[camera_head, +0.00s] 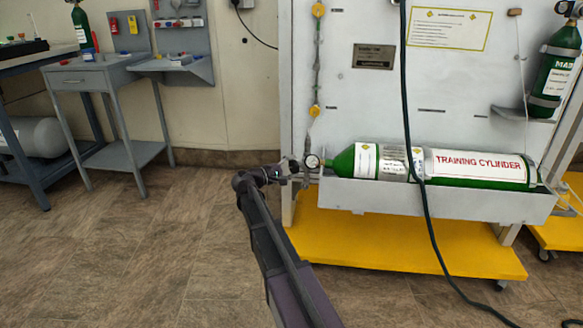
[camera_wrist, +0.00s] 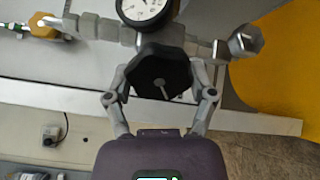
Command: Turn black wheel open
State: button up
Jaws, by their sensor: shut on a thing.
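The black wheel (camera_wrist: 160,77) sits in the middle of the wrist view, with a small metal stem at its centre. My gripper (camera_wrist: 160,82) is shut on it, one finger at each side of its rim. A round white gauge (camera_wrist: 143,8) is just above the wheel. The wheel is too small and covered to make out there.
The cylinder lies in a grey trough (camera_head: 440,201) on a white panel with a yellow base (camera_head: 400,245). A dark hose (camera_head: 407,90) hangs in front of it. A grey side table (camera_head: 95,75) stands at the left. The floor between is clear.

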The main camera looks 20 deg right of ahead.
jog(key=n, duration=0.6)
jog(key=shift+w+f+n, duration=0.1)
jog(key=shift+w+n, duration=0.05)
jog(key=shift+n, duration=0.15)
jog(key=n, duration=0.5)
jog(key=shift+n, duration=0.3)
jog(key=o, duration=0.9)
jog(key=shift+o, duration=0.8)
jog(key=shift+s, duration=0.2)
jog(key=shift+s+a+f, duration=0.1)
jog(key=shift+a, duration=0.05)
